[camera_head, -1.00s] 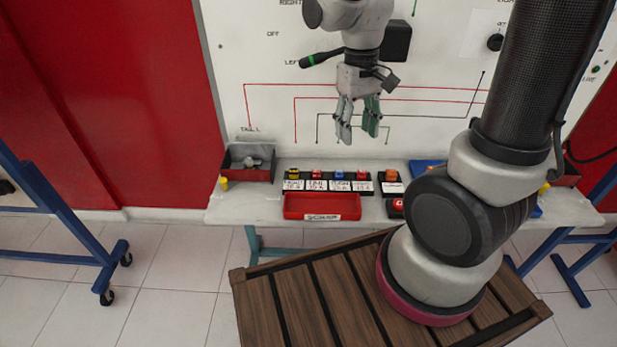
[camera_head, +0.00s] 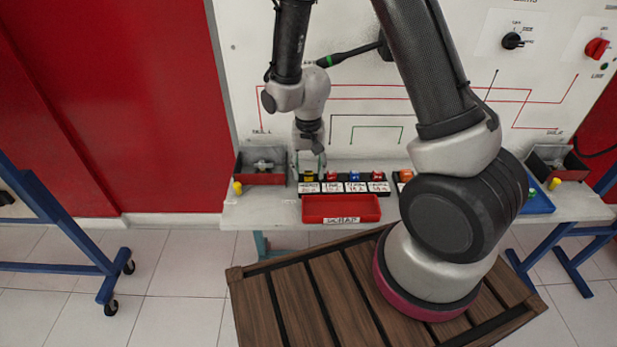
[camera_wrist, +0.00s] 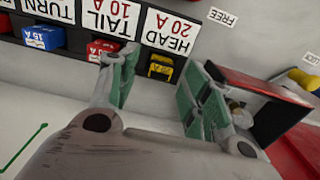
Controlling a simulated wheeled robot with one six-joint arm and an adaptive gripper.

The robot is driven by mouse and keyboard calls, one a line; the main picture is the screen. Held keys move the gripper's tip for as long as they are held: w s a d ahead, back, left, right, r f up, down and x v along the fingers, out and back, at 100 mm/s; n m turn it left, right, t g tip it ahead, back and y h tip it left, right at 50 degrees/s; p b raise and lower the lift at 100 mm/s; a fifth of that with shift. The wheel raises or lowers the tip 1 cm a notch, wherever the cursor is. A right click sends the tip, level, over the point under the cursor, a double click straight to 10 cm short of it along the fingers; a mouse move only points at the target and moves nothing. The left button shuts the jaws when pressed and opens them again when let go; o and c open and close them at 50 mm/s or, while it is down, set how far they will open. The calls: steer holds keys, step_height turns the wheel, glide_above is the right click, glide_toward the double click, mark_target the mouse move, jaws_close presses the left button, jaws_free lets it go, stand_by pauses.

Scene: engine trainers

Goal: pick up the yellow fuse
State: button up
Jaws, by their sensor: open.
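The yellow fuse (camera_wrist: 160,68) sits in the black holder labelled HEAD 20 A, at the end of a row of fuses. It also shows in the head view (camera_head: 308,176) at the left end of the row. My gripper (camera_wrist: 155,95) is open, with green-padded fingers on either side of the yellow fuse in the wrist view and apart from it. In the head view my gripper (camera_head: 309,160) points down just above and behind the fuse, partly covering the panel foot.
A red fuse (camera_wrist: 103,50) and a blue fuse (camera_wrist: 43,37) sit beside it in the row. A red SCRAP tray (camera_head: 341,208) lies in front. A red-fronted bin (camera_head: 262,178) stands close to the left. The upright panel (camera_head: 345,130) rises behind.

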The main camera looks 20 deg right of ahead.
steer(key=shift+f, duration=0.25)
steer(key=c, duration=0.8)
steer(key=shift+c, duration=0.2)
steer(key=shift+r, duration=0.15)
step_height(320, 180, up, 34)
stand_by(0.7)
